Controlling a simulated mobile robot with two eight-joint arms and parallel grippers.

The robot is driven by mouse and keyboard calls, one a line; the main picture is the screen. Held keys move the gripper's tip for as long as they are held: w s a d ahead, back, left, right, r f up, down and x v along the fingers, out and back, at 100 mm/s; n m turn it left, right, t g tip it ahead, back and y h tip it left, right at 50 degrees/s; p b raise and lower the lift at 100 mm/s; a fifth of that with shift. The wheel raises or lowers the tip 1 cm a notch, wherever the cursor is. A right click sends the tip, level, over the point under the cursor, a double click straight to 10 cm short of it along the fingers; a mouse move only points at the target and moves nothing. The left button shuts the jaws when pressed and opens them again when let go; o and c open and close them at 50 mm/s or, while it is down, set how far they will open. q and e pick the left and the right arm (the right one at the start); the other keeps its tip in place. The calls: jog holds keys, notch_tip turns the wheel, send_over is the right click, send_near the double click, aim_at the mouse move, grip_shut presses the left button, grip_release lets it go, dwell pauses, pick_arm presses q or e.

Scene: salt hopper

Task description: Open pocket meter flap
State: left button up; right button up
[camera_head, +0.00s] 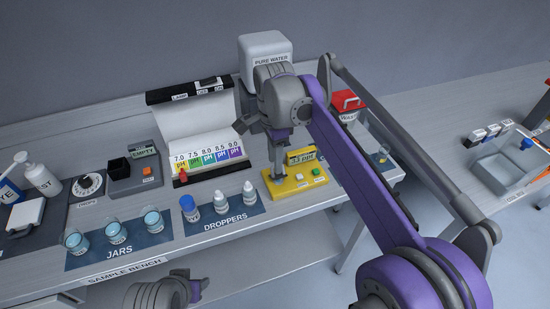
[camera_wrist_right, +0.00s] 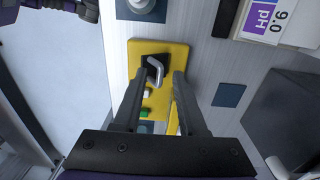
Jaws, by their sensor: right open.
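My right gripper (camera_head: 278,172) points down over the meter's left end. In its wrist view the right gripper (camera_wrist_right: 159,78) is open, its fingers on either side of the handle; I cannot tell whether they touch it. My left wrist (camera_head: 165,291) shows at the bottom edge; its jaws are unclear.
Dropper bottles (camera_head: 220,202) stand left of the meter, with jars (camera_head: 115,232) further left. A pH colour chart (camera_head: 205,157) stands behind them. The white pure water container (camera_head: 264,45) is behind my right gripper.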

jog(key=shift+c, duration=0.3)
grip_shut()
jog(key=shift+w+r+p, duration=0.15)
jog(key=shift+w+p, duration=0.05)
jog(key=shift+p, duration=0.3)
jog(key=w+g+p, duration=0.1)
jog(key=g+p, duration=0.1)
jog(key=w+a+g+h+p, duration=0.1)
jog(key=g+p, duration=0.1)
jog(key=p, duration=0.1)
jog(key=shift+w, duration=0.3)
pick_arm(q)
notch_tip(320, 180, up, 9)
jog(key=w+p, duration=0.1)
jog(key=w, duration=0.1)
jog(key=shift+w+t, duration=0.3)
pick_arm(e)
jog(key=shift+w+f+g+h, duration=0.2)
jog(key=shift+f+g+h, duration=0.15)
jog(key=shift+g, duration=0.35)
